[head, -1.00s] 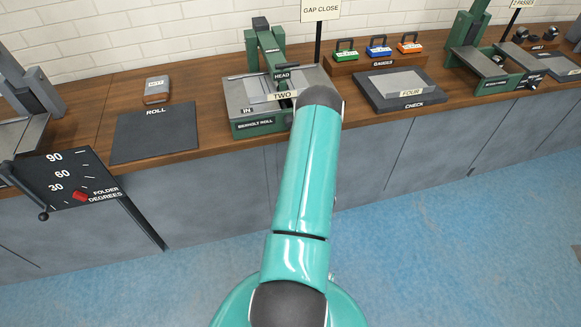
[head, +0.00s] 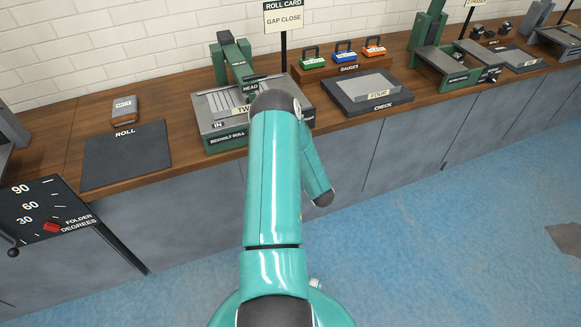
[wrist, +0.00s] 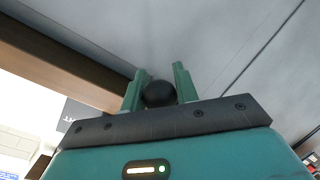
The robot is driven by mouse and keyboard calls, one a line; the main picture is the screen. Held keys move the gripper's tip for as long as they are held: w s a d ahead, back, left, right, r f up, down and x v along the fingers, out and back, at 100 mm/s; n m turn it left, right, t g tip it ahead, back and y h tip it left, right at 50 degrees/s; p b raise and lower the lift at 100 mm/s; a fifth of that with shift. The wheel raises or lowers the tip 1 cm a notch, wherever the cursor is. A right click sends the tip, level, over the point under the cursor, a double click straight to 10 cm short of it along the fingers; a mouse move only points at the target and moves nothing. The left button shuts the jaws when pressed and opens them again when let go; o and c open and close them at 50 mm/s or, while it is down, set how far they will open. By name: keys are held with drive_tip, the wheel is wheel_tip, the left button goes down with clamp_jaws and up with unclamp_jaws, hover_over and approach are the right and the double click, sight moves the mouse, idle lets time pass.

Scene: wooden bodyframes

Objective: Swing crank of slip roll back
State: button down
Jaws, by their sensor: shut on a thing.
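The knob looks like a crank handle's end, but the crank's arm is hidden. The grey cabinet front is behind the knob.
A dark "ROLL" mat (head: 126,158) and a folder degree plate (head: 45,208) are at left. A "CHECK" plate (head: 367,98), gauges (head: 345,57) and another green machine (head: 455,70) are at right. A "GAP CLOSE" card (head: 284,18) stands behind.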

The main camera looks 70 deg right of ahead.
drive_tip(key=shift+s+d+r+n+g+h, duration=0.15)
drive_tip(key=shift+s+d+r+n, duration=0.5)
drive_tip(key=shift+r, duration=0.25)
drive_tip(key=shift+s+d+r+n+g+h, duration=0.15)
drive_tip(key=shift+s+d+r+n, duration=0.45)
drive_tip(key=shift+s+r, duration=0.2)
drive_tip(key=shift+r, duration=0.15)
drive_tip(key=c, duration=1.1)
unclamp_jaws()
drive_tip(key=v, duration=1.3)
drive_tip(key=shift+s+a, duration=0.2)
drive_tip(key=shift+a, duration=0.15)
